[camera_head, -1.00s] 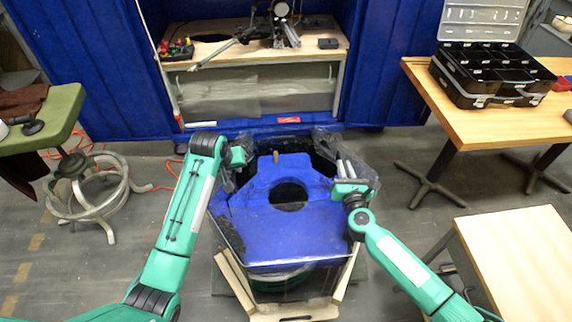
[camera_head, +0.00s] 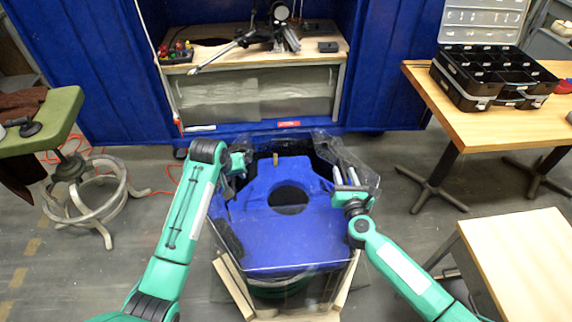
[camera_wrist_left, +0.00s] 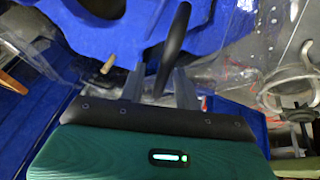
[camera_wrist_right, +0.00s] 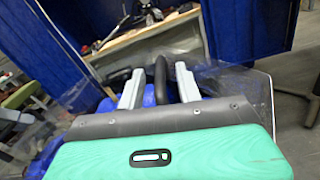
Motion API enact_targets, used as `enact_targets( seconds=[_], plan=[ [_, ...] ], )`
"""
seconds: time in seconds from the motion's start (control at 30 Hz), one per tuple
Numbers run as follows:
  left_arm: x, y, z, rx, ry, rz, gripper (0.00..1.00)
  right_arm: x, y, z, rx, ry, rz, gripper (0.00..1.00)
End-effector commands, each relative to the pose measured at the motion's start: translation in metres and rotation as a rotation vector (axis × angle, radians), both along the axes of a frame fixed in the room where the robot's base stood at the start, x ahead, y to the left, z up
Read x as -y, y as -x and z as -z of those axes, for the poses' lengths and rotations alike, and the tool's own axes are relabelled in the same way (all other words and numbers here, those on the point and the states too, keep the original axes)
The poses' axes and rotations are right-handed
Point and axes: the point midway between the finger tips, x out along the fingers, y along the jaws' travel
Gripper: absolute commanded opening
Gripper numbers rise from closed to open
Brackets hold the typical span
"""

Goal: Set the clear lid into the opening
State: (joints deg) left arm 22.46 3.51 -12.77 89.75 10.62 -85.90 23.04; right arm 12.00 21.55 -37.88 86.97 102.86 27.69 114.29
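The clear lid (camera_head: 300,258) is a see-through sheet over the blue-topped tank (camera_head: 262,222), whose round dark hole shows through it. Whether the lid is seated or sits a little above the opening cannot be told. My left gripper (camera_head: 240,161) is at the lid's left side; in the left wrist view a black handle (camera_wrist_left: 176,40) stands between its parted fingers. My right gripper (camera_head: 352,190) is at the lid's right side; a black handle (camera_wrist_right: 160,75) stands between its fingers with gaps on both sides. Neither gripper visibly clamps its handle.
A wooden stand (camera_head: 228,280) surrounds the tank's base. Behind is a blue cabinet with a workbench (camera_head: 250,62). A wooden table with a black organiser case (camera_head: 490,80) is at the right, a lower table (camera_head: 525,255) front right, and a green stool (camera_head: 50,120) at the left.

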Motion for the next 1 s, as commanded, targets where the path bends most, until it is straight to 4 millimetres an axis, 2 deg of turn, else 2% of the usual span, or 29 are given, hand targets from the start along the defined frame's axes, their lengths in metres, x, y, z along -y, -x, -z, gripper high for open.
enact_targets(
  seconds=[0.17, 0.4, 0.6, 0.83, 1.0],
  plan=[
    [-0.003, 0.009, -0.022, 0.004, 0.0, 0.0, 0.33, 0.0, 0.0, 0.0, 0.0, 0.001, 0.0, 0.35],
    [-0.01, 0.03, -0.07, 0.004, 0.001, 0.001, 0.33, 0.0, 0.0, 0.0, -0.001, 0.001, 0.0, 0.35],
    [-0.014, 0.043, -0.097, 0.002, 0.001, 0.0, 0.33, 0.0, 0.0, 0.0, -0.001, 0.001, 0.0, 0.35],
    [-0.015, 0.047, -0.106, 0.0, 0.001, 0.0, 0.33, 0.001, 0.006, 0.001, -0.001, 0.0, 0.0, 0.35],
    [-0.015, 0.047, -0.106, 0.0, 0.001, 0.0, 0.33, 0.003, 0.028, 0.002, -0.003, -0.001, 0.0, 0.35]
  ],
)
